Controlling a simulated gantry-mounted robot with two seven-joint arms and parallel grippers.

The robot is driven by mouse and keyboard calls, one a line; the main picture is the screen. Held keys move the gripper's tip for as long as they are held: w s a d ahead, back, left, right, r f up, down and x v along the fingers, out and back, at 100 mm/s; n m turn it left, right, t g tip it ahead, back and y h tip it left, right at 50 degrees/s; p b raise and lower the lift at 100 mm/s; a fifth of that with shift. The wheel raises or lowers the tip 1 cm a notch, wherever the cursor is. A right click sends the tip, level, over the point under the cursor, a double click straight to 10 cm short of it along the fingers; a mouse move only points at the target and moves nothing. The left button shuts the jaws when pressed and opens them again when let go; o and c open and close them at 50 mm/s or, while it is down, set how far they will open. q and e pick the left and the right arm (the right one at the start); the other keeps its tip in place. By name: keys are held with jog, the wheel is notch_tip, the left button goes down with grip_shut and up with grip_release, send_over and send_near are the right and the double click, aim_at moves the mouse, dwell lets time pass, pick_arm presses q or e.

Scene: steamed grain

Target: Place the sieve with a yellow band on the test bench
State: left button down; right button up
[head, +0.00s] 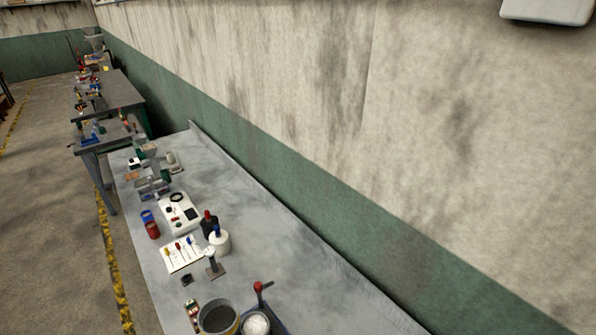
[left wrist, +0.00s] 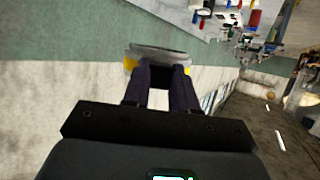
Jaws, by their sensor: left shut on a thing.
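In the left wrist view a shallow metal sieve (left wrist: 158,52) with yellow showing on its side is between the fingertips of my left gripper (left wrist: 165,72). The gripper is shut on it, and the fingers hide part of the band. The head view shows a round dark sieve (head: 219,316) with a yellow band at the bottom edge, partly cut off; I cannot tell whether it is the held one. The grey bench (head: 290,265) runs along the wall. My right gripper is in neither view.
A bowl of white grain (head: 255,324) and a red-knobbed stand (head: 259,293) are near the dark sieve. Bottles (head: 219,240), a white card (head: 183,254) and a white tray (head: 180,214) stand farther along. The bench's wall side is clear.

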pick_arm(q)
jog(key=shift+s+a+r+p, duration=0.15)
jog(key=shift+s+a+p, duration=0.15)
jog(key=shift+s+p, duration=0.3)
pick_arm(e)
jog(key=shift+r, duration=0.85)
